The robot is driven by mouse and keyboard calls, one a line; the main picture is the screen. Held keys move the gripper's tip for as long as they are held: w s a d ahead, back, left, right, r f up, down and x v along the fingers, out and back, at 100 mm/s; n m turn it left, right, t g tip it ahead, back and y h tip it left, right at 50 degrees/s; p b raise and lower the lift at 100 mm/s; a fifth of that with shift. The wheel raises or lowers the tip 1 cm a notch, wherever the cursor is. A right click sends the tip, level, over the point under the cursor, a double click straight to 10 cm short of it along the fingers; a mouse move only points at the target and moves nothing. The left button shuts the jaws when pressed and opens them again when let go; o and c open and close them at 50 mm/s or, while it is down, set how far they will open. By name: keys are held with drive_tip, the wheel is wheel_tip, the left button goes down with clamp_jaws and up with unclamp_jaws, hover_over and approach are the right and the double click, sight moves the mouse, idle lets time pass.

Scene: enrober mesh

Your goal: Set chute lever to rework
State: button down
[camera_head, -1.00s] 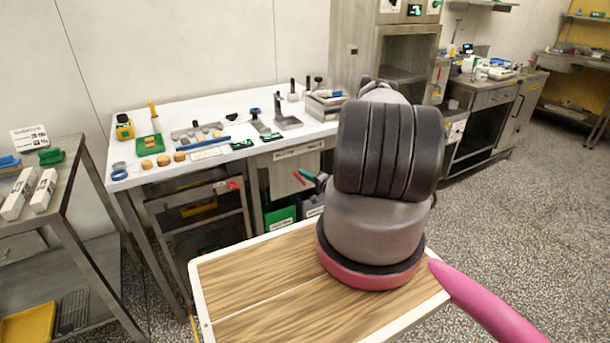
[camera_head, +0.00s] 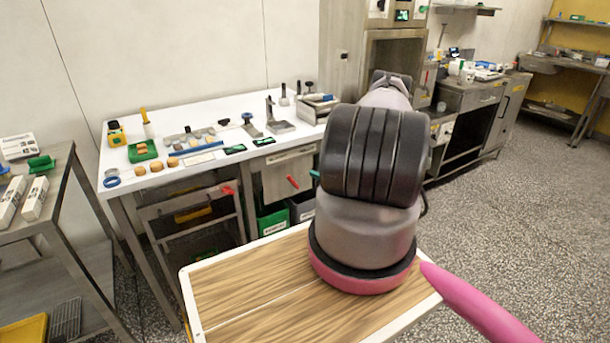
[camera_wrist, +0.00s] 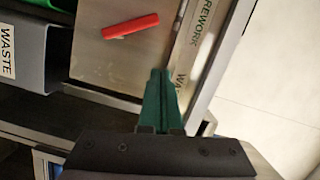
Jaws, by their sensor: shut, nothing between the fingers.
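The chute lever is a red bar (camera_wrist: 130,26) on a metal panel (camera_wrist: 105,60) in the wrist view. In the head view the lever (camera_head: 293,182) slants down to the right on the panel under the white table. A strip (camera_wrist: 188,45) beside it reads REWORK, with a partly covered "WA" lower down. My gripper (camera_wrist: 162,75) has green fingers, shut and empty. Its tips lie over the panel in the picture, below and right of the lever, apart from it. In the head view my arm hides most of the gripper; a teal bit shows right of the lever.
A grey bin (camera_wrist: 30,55) labelled WASTE is left of the panel in the wrist view. A green bin (camera_head: 272,222) stands below the panel in the head view. The white table (camera_head: 200,165) above holds tools and small round items. Open floor (camera_head: 490,210) lies at the right.

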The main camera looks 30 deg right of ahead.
drive_tip(key=shift+v, duration=1.8)
drive_tip(key=shift+r, duration=0.1)
